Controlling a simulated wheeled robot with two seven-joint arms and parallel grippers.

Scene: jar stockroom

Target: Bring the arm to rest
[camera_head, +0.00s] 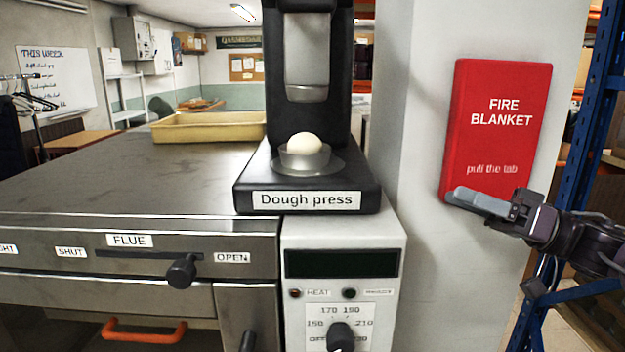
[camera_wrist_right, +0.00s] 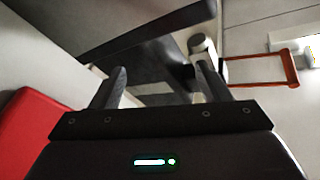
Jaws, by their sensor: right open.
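My right gripper (camera_head: 470,203) is in front of the lower edge of the red fire blanket box (camera_head: 500,120) at the right of the head view. Its fingers point left toward the dough press. In the right wrist view my right gripper (camera_wrist_right: 158,88) shows its two fingers apart with nothing between them. The fire blanket box also shows at the left edge of that view (camera_wrist_right: 35,135). I cannot tell from the head view whether the gripper touches the box. My left gripper is not in view.
A black dough press (camera_head: 310,190) holds a pale dough ball (camera_head: 304,143) on its plate. A steel oven (camera_head: 100,180) carries a beige tray (camera_head: 205,127). Below are a flue lever (camera_head: 182,271) and an orange handle (camera_head: 145,331). A blue rack post (camera_head: 590,110) stands at the right.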

